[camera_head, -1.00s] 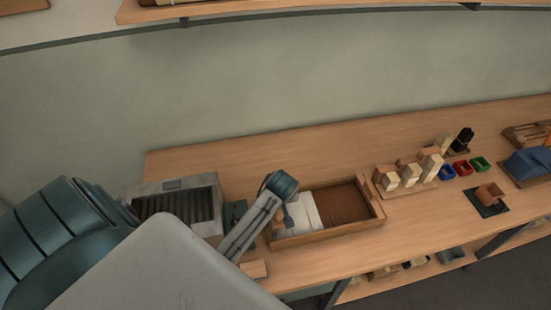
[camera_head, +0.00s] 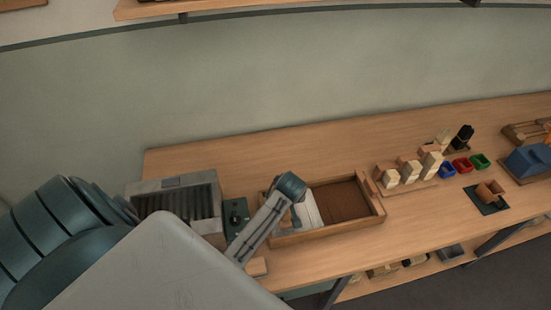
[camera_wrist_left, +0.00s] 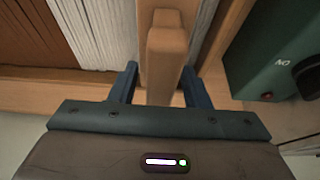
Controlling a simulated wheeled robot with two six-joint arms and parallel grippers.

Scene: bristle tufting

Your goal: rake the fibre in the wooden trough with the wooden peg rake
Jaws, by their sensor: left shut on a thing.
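The wooden trough (camera_head: 333,231) stands on the bench with a brown floor (camera_head: 344,201) and pale fibre (camera_head: 310,208) at its left end. In the left wrist view the fibre (camera_wrist_left: 98,32) lies in long strands beside the brown floor. My left gripper (camera_wrist_left: 160,90) is shut on the wooden peg rake (camera_wrist_left: 167,50), with a blue finger on each side of its handle. The gripper is over the trough's left end; my arm hides part of the fibre in the head view. The rake's pegs are hidden. My right gripper is not in view.
A grey machine with a dark slatted top (camera_head: 180,196) and a green control box (camera_head: 236,216) stand left of the trough. To its right are several wooden blocks (camera_head: 410,170), small coloured bins (camera_head: 461,166) and a blue device (camera_head: 527,160). The bench behind the trough is clear.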

